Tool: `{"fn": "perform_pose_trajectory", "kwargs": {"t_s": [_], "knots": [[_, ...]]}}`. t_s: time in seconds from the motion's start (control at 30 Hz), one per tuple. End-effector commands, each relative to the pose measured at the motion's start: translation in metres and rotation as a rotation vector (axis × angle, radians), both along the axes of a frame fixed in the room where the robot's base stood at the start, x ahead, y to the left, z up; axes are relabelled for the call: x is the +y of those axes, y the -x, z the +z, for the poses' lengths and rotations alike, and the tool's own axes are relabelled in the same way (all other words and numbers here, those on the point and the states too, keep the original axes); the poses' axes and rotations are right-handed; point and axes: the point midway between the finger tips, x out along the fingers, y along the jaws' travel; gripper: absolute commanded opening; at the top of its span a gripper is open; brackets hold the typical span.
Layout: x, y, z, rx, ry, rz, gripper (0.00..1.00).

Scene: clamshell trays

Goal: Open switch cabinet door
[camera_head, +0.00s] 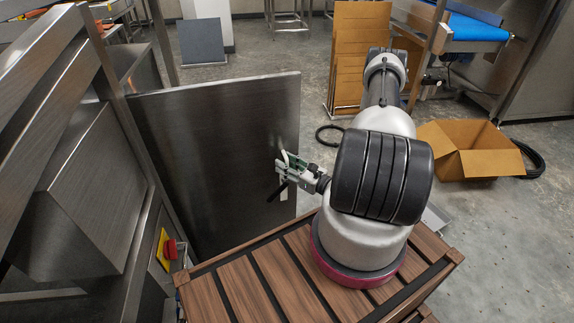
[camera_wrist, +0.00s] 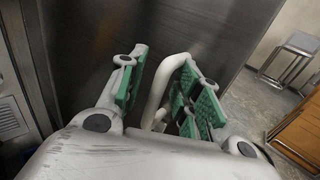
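The switch cabinet door (camera_head: 215,130) is a dark brushed-steel panel. It stands swung out at an angle from the steel cabinet frame on the left. Its pale curved handle (camera_wrist: 163,88) is near the door's free edge; part of it also shows in the head view (camera_head: 284,193). My gripper (camera_head: 285,168) is at the handle, with its fingers on either side. In the wrist view my gripper (camera_wrist: 165,85) is open, with the handle between its green pads. A gap shows on the left pad's side; the handle is close to the right pad, and contact is unclear.
A red and yellow rotary switch (camera_head: 168,248) is on the cabinet side. My wooden-slatted base fills the bottom. An open cardboard box (camera_head: 470,152) lies at right, and a brown rack (camera_head: 355,60) stands behind. Grey floor beyond the door's free edge is mostly clear.

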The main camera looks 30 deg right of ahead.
Motion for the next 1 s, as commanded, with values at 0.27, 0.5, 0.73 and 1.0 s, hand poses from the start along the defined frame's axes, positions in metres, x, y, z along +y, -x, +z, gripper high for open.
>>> {"fn": "perform_pose_trajectory", "kwargs": {"t_s": [0.27,0.5,0.73,1.0], "knots": [[0.0,0.0,0.006,0.0,0.001,0.0,0.34],[0.0,0.0,0.049,-0.002,0.002,0.0,0.34],[0.0,0.0,0.088,-0.001,0.002,0.0,0.34],[0.0,0.0,0.1,0.001,0.0,0.0,0.34]]}}
